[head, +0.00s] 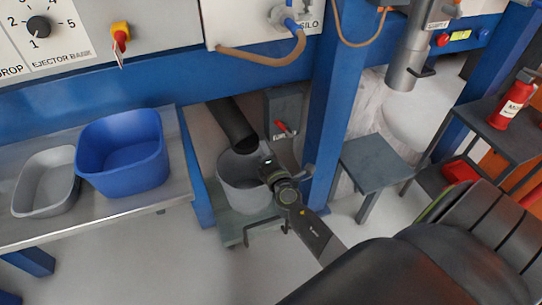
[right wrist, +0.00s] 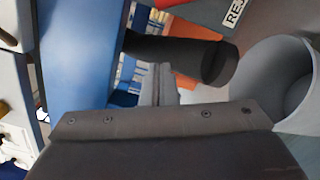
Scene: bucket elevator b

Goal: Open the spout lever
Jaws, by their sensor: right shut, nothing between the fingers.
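A small red-handled lever (head: 281,126) shows on a grey box (head: 283,105) beside the dark spout pipe (head: 232,125) in the head view. I cannot tell for sure that it is the spout lever. The pipe slopes down to a grey bucket (head: 238,182) on a low stand. My right gripper (head: 268,163) is shut and empty, over the bucket's right rim, below the lever and apart from it. The right wrist view shows the pipe (right wrist: 185,52) and the bucket (right wrist: 285,95); I cannot make out the lever there. My left gripper is not in view.
A blue post (head: 325,130) stands right of my gripper, with a grey stool (head: 375,163) beyond it. A steel spout (head: 408,60) with a dark handle hangs at upper right. A bench at left holds a blue tub (head: 122,165) and a grey tub (head: 47,190).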

